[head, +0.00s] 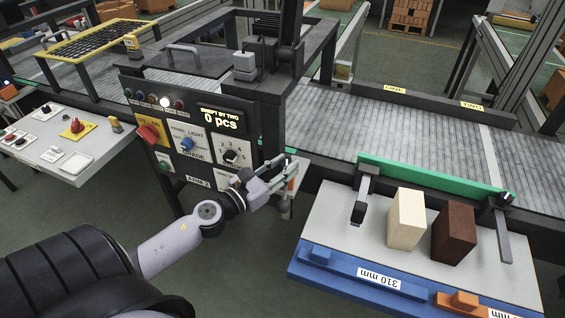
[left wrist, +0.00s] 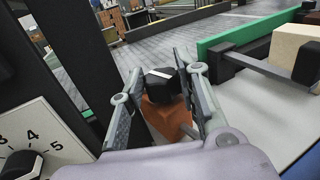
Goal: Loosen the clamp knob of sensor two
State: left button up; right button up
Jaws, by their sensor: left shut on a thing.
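My left gripper (head: 285,170) reaches past the right edge of the control panel. In the left wrist view its fingers (left wrist: 163,88) are shut on a black knob (left wrist: 160,80) with a white mark on top. The knob sits above an orange-brown body (left wrist: 168,118). In the head view the fingers mostly hide the knob. I cannot read which sensor this knob belongs to. Signs reading ONE (head: 395,90) and TWO (head: 471,106) are on the conveyor's far rail. My right gripper is not in view.
The dark control panel (head: 190,178) with dials stands close to my left gripper. A grey board (head: 330,225) with a green rail (head: 430,174) holds a beige brick (head: 406,220) and a dark brown brick (head: 453,233). A roller conveyor (head: 360,125) runs behind.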

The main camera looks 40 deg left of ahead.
pick_arm(q)
jog(key=n+y+p, duration=0.2)
jog(key=y, duration=0.1)
jog(key=n+y+p, duration=0.1)
jog(key=y, duration=0.1)
jog(key=shift+d+r+p, duration=0.25)
jog(key=shift+p, duration=0.15)
jog(key=n+y, duration=0.2)
jog(key=n+y+p, duration=0.1)
jog(key=y, duration=0.1)
jog(key=shift+d+f+g, duration=0.15)
jog(key=shift+d+g, duration=0.1)
jog(key=shift+g, duration=0.15)
jog(key=n+g+y, duration=0.1)
jog(key=y, duration=0.2)
jog(key=shift+w+f+n, duration=0.1)
jog(key=shift+n, duration=0.3)
jog(key=shift+w+d+n+g+y, duration=0.1)
jog(key=shift+d+n+g+y, duration=0.05)
jog(key=shift+n+g+y, duration=0.75)
jog(key=shift+w+d+n+g+y+b, duration=0.1)
jog(key=shift+n+g+y+b, duration=0.5)
jog(key=shift+n+g+y, duration=1.05)
jog(key=shift+g+y, duration=0.45)
jog(key=shift+y, duration=0.1)
jog(key=o, duration=1.2)
